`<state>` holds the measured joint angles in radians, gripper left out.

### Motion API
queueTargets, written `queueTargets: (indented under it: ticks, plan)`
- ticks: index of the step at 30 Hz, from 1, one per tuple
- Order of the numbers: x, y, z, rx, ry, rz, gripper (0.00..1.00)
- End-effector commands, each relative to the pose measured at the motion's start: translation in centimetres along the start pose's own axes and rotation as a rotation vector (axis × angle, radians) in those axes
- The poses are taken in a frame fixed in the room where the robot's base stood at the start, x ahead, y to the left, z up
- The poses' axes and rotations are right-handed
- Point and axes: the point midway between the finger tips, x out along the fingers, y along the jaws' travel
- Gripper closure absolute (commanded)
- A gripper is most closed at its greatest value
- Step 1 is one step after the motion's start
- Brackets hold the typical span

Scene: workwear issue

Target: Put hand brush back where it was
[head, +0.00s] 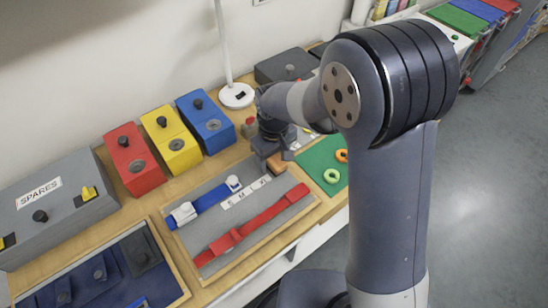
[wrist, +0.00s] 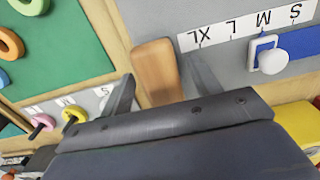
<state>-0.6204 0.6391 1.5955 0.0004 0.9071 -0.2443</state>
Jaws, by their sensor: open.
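A plain wooden piece, apparently the handle of the hand brush (wrist: 156,70), lies between the fingers of my gripper (wrist: 162,84) in the wrist view. The fingers are open, with a gap on each side of the wood. The rest of the brush is hidden behind the gripper body. In the head view my gripper (head: 272,150) is low at the back right corner of the grey belt tray, and a bit of the brown brush (head: 277,162) shows beside it. I cannot tell whether the brush has bristles.
The grey tray (head: 218,225) holds a blue belt (head: 210,199), a red belt (head: 255,222) and a size strip. A green board (head: 312,160) with rings lies to the right. Red, yellow and blue boxes (head: 205,122) and a lamp base (head: 237,96) stand behind.

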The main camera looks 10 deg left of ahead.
Motion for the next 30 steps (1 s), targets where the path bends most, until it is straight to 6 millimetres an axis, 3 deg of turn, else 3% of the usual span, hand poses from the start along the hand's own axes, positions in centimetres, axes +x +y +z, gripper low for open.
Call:
queueTargets:
  ticks: [9, 15, 21, 30]
  plan:
    - [-6.7, 0.0, -0.1, 0.000, 0.007, 0.002, 0.40]
    - [-10.1, 0.0, -0.1, 0.000, 0.005, 0.001, 0.40]
    - [-11.5, 0.0, 0.0, 0.000, 0.002, 0.001, 0.40]
    - [-11.6, 0.0, 0.0, 0.000, 0.001, 0.000, 0.37]
